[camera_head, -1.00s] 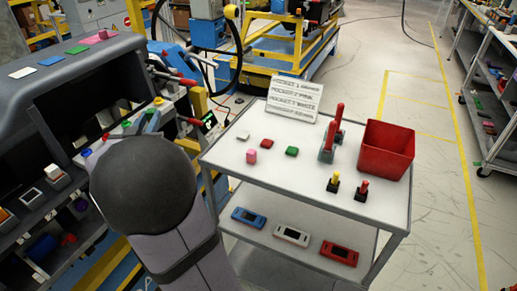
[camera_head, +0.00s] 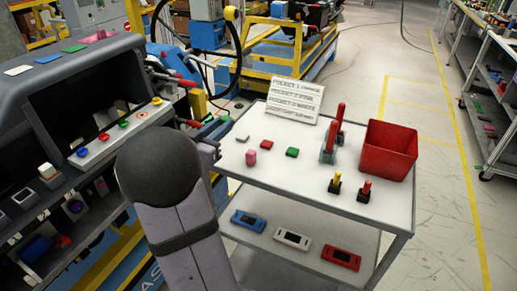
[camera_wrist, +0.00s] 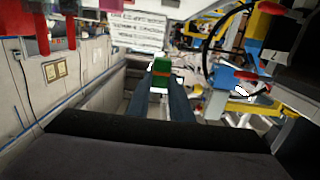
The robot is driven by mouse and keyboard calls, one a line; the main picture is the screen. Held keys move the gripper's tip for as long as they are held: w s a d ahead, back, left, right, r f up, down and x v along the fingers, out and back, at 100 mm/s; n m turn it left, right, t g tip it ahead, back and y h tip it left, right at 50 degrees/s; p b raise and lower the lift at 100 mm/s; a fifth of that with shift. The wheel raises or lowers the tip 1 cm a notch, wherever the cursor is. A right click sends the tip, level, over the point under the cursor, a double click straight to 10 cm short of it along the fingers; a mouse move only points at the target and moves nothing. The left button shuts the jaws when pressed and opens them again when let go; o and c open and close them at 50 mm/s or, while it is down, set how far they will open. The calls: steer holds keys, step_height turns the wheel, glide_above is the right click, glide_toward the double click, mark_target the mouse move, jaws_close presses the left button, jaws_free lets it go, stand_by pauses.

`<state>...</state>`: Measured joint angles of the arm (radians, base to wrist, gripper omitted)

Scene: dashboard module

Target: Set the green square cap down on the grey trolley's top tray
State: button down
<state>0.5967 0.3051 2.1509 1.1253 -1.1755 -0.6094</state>
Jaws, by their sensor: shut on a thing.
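In the wrist view, my gripper (camera_wrist: 160,82) is shut on a green square cap (camera_wrist: 161,66), held between the tips of its two dark fingers. In the head view, my rounded wrist hides most of the gripper, and the held cap cannot be made out. The gripper end is by the left edge of the grey trolley's top tray (camera_head: 270,175). Another green block (camera_head: 292,152) lies on that tray, with a red block (camera_head: 266,145), a pink block (camera_head: 251,158) and a white one (camera_head: 242,138) nearby.
A red bin (camera_head: 388,150), red-handled tools (camera_head: 332,138) and two small switches (camera_head: 335,183) stand on the tray's right part. A sign (camera_head: 294,100) stands at its back. The tray's front left is clear. The dashboard (camera_head: 75,100) with coloured buttons is at left.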

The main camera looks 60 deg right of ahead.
mark_target(224, 161)
steer(key=shift+f+b, duration=0.35)
steer(key=shift+f, duration=4.35)
steer(key=shift+f, duration=0.1)
steer(key=shift+f, duration=0.15)
steer(key=c, duration=1.6)
jaws_free()
steer(key=shift+r, duration=0.25)
steer(key=a, duration=0.8)
steer(key=a+b, duration=0.1)
steer(key=a, duration=0.3)
steer(key=shift+w+r, duration=0.1)
steer(key=shift+r, duration=0.15)
